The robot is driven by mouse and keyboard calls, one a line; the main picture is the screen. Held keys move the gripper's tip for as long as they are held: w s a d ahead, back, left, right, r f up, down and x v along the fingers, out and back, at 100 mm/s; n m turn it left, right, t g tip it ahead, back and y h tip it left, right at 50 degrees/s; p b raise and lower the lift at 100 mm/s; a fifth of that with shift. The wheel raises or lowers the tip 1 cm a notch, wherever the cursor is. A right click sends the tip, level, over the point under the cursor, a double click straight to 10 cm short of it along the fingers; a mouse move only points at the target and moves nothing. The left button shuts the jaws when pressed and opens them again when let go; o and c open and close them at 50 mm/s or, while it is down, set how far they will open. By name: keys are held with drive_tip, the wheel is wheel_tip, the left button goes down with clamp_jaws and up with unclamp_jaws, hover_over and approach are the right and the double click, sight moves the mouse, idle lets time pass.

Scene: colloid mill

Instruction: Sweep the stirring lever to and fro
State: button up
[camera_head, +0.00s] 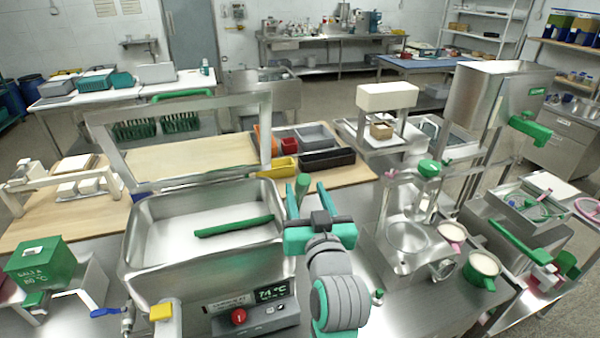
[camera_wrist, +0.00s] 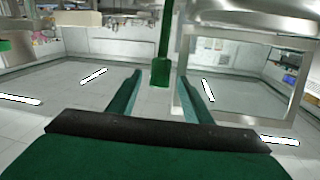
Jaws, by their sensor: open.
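The stirring lever shows as a green upright grip (camera_head: 303,183) at the right rim of the steel vat (camera_head: 140,250). In the wrist view the green grip (camera_wrist: 161,72) hangs down on a thin green rod, lined up between my fingertips. My gripper (camera_head: 304,190) is open, its two green fingers on either side of the grip in the picture, with gaps on both sides. I cannot tell whether the grip is between the tips or just beyond them. A green bar (camera_head: 235,226) lies across inside the vat.
The control panel with a red knob (camera_head: 238,316) is at the vat's front.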

drive_tip(key=w, duration=0.2)
drive_tip(key=w+a, duration=0.1)
drive_tip(key=w, duration=0.5)
drive_tip(key=shift+a, duration=0.2)
drive_tip(key=shift+s, duration=0.1)
clamp_jaws()
